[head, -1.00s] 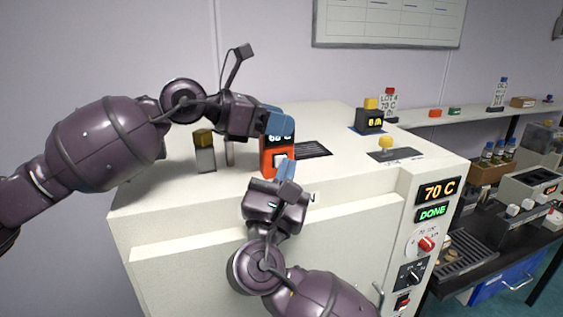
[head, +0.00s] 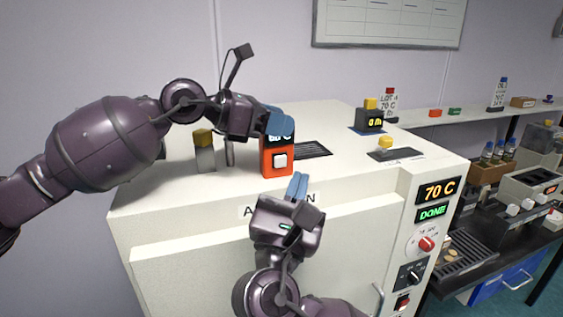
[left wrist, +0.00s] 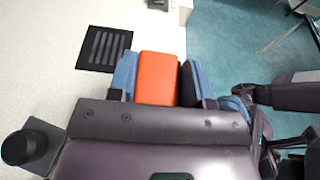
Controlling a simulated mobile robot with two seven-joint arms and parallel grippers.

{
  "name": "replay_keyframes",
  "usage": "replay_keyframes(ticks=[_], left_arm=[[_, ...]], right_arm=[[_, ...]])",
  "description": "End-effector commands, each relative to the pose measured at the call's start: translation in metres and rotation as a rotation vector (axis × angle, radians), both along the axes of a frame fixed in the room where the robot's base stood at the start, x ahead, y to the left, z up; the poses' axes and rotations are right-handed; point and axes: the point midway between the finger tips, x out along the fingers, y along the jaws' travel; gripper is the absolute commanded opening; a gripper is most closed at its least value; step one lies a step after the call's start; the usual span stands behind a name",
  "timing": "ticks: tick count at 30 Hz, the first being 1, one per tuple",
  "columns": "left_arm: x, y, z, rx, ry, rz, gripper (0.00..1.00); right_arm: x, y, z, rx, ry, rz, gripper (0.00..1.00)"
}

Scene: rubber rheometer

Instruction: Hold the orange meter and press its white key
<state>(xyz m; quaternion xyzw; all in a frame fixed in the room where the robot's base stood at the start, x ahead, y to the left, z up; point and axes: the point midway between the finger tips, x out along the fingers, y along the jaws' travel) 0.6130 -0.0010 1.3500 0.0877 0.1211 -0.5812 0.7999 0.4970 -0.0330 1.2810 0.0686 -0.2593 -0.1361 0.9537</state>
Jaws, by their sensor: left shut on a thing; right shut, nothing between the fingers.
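The orange meter (head: 268,165) stands upright on top of the large white machine. Its dark display is partly covered by my left fingers, and its white key (head: 280,160) faces front, uncovered. My left gripper (head: 279,122) is shut on the top of the meter; in the left wrist view the orange body (left wrist: 158,78) sits between the blue fingers. My right gripper (head: 298,186) is shut and empty, below and to the right of the meter, in front of the machine and apart from the key.
The white machine (head: 190,243) shows 70 C and DONE on its panel. A yellow-topped post (head: 204,150) stands left of the meter. A dark vent (head: 312,150), a yellow button (head: 385,143) and a small black timer (head: 370,119) are to the right.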

Motion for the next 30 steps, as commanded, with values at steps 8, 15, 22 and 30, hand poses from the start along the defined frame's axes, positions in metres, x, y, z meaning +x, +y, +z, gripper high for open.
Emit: replay_keyframes(ticks=[8,15,22,30], left_arm=[[0.0,0.0,0.0,0.0,0.0,0.0,0.65],[0.0,0.0,0.0,0.0,0.0,0.0,0.75],[-0.002,0.008,0.002,0.0,0.0,0.002,0.75],[-0.015,0.049,0.015,0.001,0.0,0.003,0.75]], right_arm=[[0.0,0.0,0.0,0.0,0.0,0.0,0.0],[0.0,0.0,0.0,0.0,0.0,0.0,0.0],[0.0,0.0,0.0,0.0,0.0,0.0,0.0],[0.0,0.0,0.0,0.0,0.0,0.0,0.0]])
